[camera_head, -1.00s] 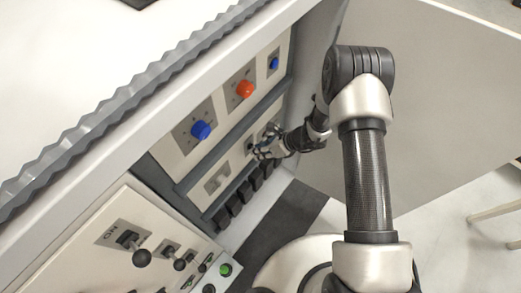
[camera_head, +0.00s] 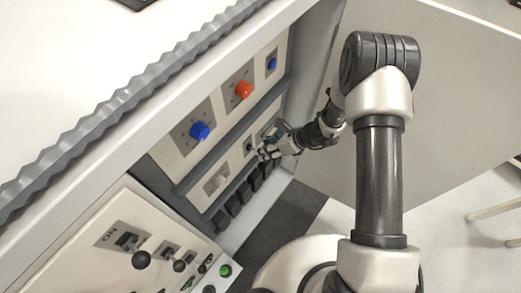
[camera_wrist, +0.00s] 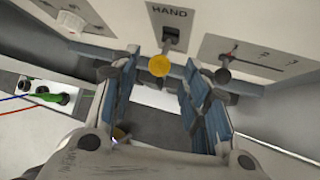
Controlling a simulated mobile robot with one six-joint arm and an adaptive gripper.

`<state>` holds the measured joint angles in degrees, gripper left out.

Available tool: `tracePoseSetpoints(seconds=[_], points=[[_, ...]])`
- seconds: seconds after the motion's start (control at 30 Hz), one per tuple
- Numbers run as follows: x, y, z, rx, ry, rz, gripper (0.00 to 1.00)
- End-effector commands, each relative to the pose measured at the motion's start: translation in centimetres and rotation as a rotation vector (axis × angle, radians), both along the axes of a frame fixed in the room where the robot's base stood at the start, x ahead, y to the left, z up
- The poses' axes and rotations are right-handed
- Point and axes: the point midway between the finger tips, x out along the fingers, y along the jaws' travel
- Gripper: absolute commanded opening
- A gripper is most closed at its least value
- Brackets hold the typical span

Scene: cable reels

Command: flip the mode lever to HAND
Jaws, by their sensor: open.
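The mode lever, with a yellow knob (camera_wrist: 159,65), stands out from a slotted plate with the word HAND (camera_wrist: 170,10) above the slot. The knob hangs below the slot, on the side away from the HAND label. My gripper (camera_wrist: 160,75) is open, with one padded finger left of the knob and one right of it. I cannot tell whether either finger touches the knob. In the head view my gripper (camera_head: 263,153) is at the lower row of the panel and hides the lever there.
A dark-knobbed slider (camera_wrist: 222,75) with a numbered scale sits close right of my gripper. A red dial (camera_head: 243,90) and a blue dial (camera_head: 200,131) protrude above. Black-knobbed levers (camera_head: 141,259) stand on the nearer panel. Coloured cables (camera_wrist: 45,97) run at the wrist view's left.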

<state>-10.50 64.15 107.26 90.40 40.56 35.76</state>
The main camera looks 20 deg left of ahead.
Motion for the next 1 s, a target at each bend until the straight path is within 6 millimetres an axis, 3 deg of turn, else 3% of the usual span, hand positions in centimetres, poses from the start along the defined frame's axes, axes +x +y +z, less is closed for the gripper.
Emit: tracePoseSetpoints(seconds=[0.2,0.4,1.0], points=[[0.1,-3.1,3.5,0.000,-0.001,-0.004,0.42],[0.0,-4.6,5.2,0.000,0.001,-0.001,0.42],[0.0,-4.9,5.5,0.000,0.001,0.001,0.42]])
